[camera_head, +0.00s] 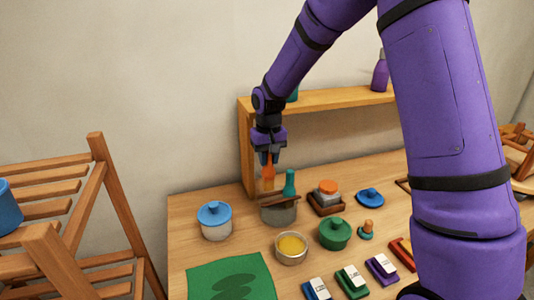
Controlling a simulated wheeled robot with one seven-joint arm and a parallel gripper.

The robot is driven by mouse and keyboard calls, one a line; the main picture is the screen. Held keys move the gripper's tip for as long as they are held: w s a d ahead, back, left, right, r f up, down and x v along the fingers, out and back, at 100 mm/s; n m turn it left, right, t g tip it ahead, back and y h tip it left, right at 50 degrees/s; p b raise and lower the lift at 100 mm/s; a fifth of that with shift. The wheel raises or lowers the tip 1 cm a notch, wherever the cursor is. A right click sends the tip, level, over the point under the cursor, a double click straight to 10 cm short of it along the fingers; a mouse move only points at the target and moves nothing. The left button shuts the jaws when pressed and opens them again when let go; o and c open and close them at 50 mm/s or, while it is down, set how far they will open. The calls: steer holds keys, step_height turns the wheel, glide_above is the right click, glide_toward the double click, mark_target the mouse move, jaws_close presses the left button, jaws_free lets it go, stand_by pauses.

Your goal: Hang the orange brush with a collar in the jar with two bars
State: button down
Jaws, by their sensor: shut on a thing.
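My gripper (268,156) points down above the table's back left and is shut on the orange brush (268,172), which hangs upright below it. The grey jar with two bars (280,215) stands right below. Dark brown bars lie across its rim. The brush's lower end is over or just behind the left part of the jar; I cannot tell whether it is between the bars. Its collar is too small to make out. A teal-handled thing (290,182) stands upright in the right part of the jar.
The wooden shelf (330,99) rises close behind. A green cloth (232,278) lies front left.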

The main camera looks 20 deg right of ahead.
mark_target(268, 189)
steer(key=shift+f, duration=4.4)
steer(key=shift+f, duration=0.35)
steer(key=shift+c, duration=2.4)
jaws_free()
steer(key=shift+r, duration=3.5)
